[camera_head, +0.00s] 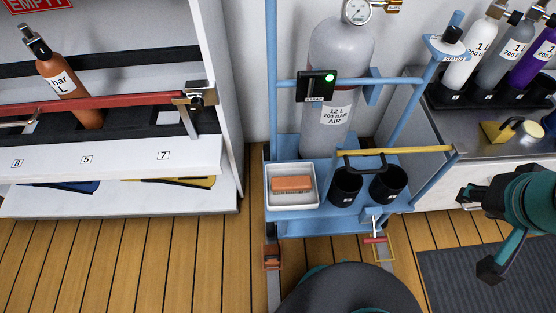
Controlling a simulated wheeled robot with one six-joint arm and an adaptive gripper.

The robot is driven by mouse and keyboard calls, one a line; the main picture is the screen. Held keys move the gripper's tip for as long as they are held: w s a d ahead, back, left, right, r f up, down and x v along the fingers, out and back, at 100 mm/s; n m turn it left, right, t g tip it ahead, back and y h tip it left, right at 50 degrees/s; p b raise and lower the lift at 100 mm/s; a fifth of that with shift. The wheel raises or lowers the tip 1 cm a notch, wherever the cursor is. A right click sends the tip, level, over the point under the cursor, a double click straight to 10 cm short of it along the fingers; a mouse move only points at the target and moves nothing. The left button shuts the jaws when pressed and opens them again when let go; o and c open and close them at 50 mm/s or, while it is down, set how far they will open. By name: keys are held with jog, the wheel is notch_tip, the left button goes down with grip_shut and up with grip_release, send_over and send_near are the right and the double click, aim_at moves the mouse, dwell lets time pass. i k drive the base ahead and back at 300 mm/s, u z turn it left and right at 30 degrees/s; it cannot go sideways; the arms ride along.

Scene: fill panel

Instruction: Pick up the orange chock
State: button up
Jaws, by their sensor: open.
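The orange chock (292,184) appears as an orange-brown block lying flat in a white tray (279,203). The tray sits at the front left of a blue trolley (316,221). My gripper (478,232) is at the right of the view, above the floor and near the metal counter. Its two dark fingers are spread wide with nothing between them. It is well to the right of the chock and not touching anything that I can see.
A grey cylinder (337,70) stands strapped behind. A shelf (110,155) is at left; a counter with cylinders (500,140) is at right. Floor marks (272,257) lie by the trolley's wheels.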

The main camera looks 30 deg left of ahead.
aim_at(272, 257)
jog(key=u, duration=4.1)
jog(key=k, duration=1.1)
jog(key=z, duration=0.1)
